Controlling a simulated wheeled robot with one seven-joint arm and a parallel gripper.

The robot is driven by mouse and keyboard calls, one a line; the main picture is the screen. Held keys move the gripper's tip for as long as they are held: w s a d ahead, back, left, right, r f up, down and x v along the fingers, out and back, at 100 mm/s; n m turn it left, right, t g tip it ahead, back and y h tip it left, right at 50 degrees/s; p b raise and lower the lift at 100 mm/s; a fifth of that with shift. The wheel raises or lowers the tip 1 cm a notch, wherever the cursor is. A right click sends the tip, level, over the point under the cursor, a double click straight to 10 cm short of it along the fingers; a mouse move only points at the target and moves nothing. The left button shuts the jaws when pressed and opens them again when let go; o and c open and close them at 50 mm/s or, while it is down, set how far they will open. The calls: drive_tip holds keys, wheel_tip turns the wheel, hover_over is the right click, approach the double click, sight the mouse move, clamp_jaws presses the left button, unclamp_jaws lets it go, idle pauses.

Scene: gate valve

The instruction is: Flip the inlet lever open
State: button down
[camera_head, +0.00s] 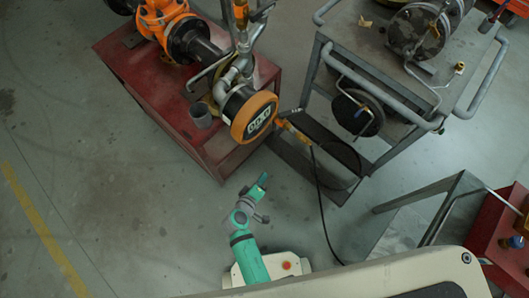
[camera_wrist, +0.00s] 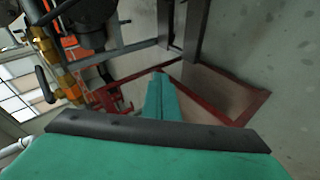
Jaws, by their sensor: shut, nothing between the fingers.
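My gripper (camera_head: 262,180) is teal and shut, with nothing in it. In the head view it is over the grey floor, below and apart from the red bench with the pipework. Its shut fingers also show at the centre of the wrist view (camera_wrist: 160,97). Brass fittings (camera_wrist: 66,78) show at the left of the wrist view. I cannot tell which part is the inlet lever.
The red bench (camera_head: 180,122) carries an orange valve body (camera_head: 160,18) and a grey cup (camera_head: 201,115). A grey metal cart (camera_head: 376,75) stands at the right. A black cable (camera_head: 319,195) hangs to the floor. The floor left of my arm is clear.

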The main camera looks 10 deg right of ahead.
drive_tip(key=s+a+r+m+t+y, duration=0.1)
drive_tip(key=s+a+r+y, duration=0.15)
drive_tip(key=s, duration=0.35)
drive_tip(key=s+a+r+m+t+y, duration=0.1)
drive_tip(key=s+a+r+y, duration=0.1)
drive_tip(key=s+r+y, duration=0.3)
drive_tip(key=s+r+m+t, duration=0.2)
drive_tip(key=s+r, duration=0.2)
drive_tip(key=r, duration=0.6)
drive_tip(key=s+r+m+t+h, duration=0.1)
drive_tip(key=s+r+m+t, duration=0.1)
drive_tip(key=r, duration=0.8)
drive_tip(key=shift+s+r+m, duration=0.15)
drive_tip(key=shift+s+m, duration=0.55)
drive_tip(key=shift+s, duration=0.35)
